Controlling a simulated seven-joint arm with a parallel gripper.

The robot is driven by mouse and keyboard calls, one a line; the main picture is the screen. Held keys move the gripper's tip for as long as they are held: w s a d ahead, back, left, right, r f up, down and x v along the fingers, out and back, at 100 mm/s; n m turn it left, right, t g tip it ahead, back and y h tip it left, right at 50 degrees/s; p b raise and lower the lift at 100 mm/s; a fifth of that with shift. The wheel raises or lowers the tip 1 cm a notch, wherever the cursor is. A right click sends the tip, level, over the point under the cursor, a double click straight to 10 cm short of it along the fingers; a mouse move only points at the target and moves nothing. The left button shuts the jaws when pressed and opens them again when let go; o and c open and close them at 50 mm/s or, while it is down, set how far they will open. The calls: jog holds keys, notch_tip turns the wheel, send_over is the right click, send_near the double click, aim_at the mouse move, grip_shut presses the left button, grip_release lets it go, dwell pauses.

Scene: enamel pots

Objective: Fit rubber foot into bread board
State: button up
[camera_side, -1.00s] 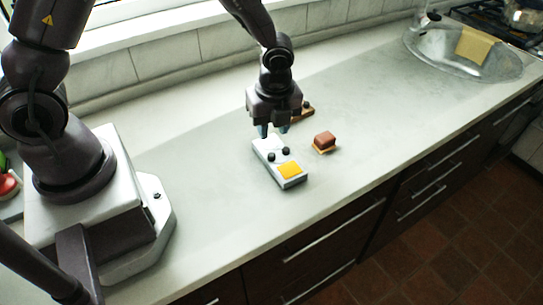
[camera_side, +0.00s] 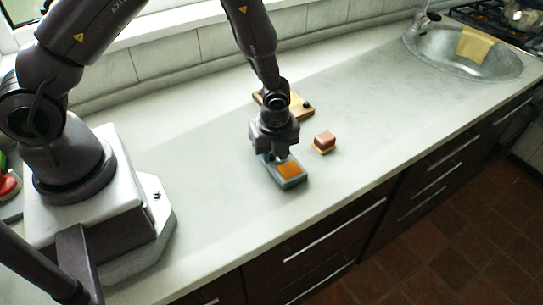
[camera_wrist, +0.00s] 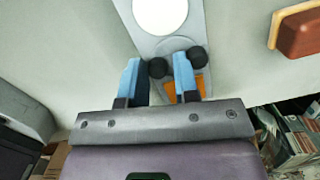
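In the wrist view, one rubber foot (camera_wrist: 158,68) lies in the gap between the blue fingertips of my gripper (camera_wrist: 157,61), with space on both sides. The other rubber foot (camera_wrist: 197,57) is just right of the right finger. My gripper (camera_side: 277,157) is open, low over the tray. The wooden bread board (camera_side: 271,98) lies on the counter behind my gripper, partly hidden by my arm, with a black knob-like piece (camera_side: 307,104) at its right end.
The tray has an orange pad (camera_side: 289,169) and a white round area (camera_wrist: 160,14). A brown block (camera_side: 324,139) on a wooden base stands to the right of the tray. The sink (camera_side: 450,58) is far right.

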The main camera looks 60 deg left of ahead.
jog(key=shift+s+f, duration=0.15)
grip_shut()
